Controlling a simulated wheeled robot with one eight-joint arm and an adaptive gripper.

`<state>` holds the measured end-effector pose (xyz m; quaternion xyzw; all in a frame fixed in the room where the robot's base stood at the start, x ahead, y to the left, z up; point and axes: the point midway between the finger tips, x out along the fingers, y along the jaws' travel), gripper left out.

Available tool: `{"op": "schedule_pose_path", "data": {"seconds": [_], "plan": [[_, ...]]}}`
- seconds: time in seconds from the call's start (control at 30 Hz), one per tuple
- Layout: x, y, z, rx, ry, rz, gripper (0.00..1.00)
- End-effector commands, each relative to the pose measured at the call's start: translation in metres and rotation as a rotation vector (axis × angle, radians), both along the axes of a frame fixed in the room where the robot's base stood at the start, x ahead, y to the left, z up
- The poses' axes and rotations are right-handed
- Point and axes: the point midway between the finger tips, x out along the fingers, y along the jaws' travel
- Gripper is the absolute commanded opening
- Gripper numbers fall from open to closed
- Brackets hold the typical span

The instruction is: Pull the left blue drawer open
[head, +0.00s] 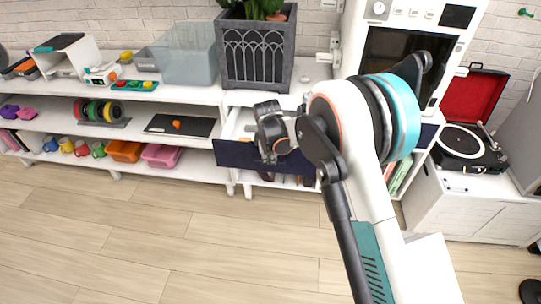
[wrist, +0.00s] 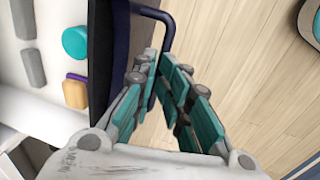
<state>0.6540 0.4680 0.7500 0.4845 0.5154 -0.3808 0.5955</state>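The left blue drawer (head: 232,154) stands pulled out of the white shelf unit below the planter, its white inside partly showing in the head view. In the wrist view its dark blue front (wrist: 101,60) runs along the left, with a dark bar handle (wrist: 166,32) standing off it. My gripper (head: 267,157) is at the drawer front in the head view. In the wrist view my gripper (wrist: 158,62) has its teal-padded fingers drawn together at the tips around the handle bar. The exact contact is partly hidden by the fingers.
Inside the drawer lie a teal round piece (wrist: 75,42), a purple-and-orange piece (wrist: 76,92) and grey pieces (wrist: 30,67). A dark planter (head: 257,50) stands above. My arm hides the shelf to the right. The wooden floor (head: 150,225) in front is clear.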

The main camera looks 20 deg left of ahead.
Motion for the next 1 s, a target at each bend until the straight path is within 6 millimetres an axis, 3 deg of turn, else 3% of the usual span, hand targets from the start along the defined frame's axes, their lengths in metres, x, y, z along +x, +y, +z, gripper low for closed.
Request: {"op": "schedule_pose_path", "data": {"seconds": [0.47,1.0], "plan": [[-0.001,0.0,0.006,0.0,0.0,0.0,0.17],[-0.018,-0.005,0.099,0.0,0.001,-0.001,0.17]]}}
